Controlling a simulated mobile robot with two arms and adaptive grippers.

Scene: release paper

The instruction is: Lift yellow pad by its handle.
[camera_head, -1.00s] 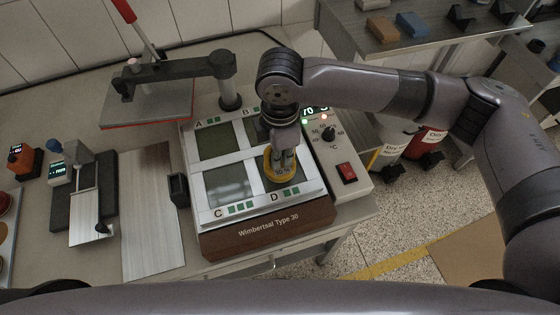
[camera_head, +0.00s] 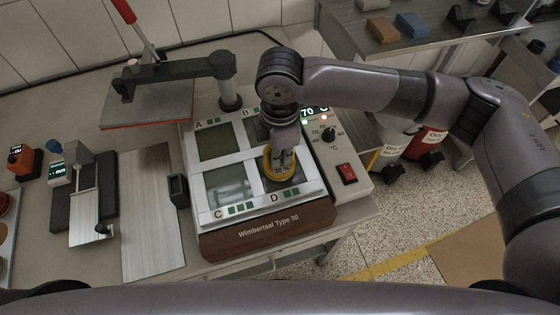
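The yellow pad (camera_head: 281,177), round with dark markings on its rim, is over the D field at the front right of the hotplate unit (camera_head: 212,214), labelled "Wimbertsal Type 30". My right gripper (camera_head: 282,158) comes down on the pad from above. Its fingers are at the middle of the pad and look shut on the handle, which they mostly hide. I cannot tell for sure whether the pad is clear of the plate. My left gripper is not in view.
A control panel with a red switch (camera_head: 347,173) adjoins the unit on the right. A lever press (camera_head: 180,72) stands behind left. A small black holder (camera_head: 178,190) and a pale board (camera_head: 152,220) lie to the left.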

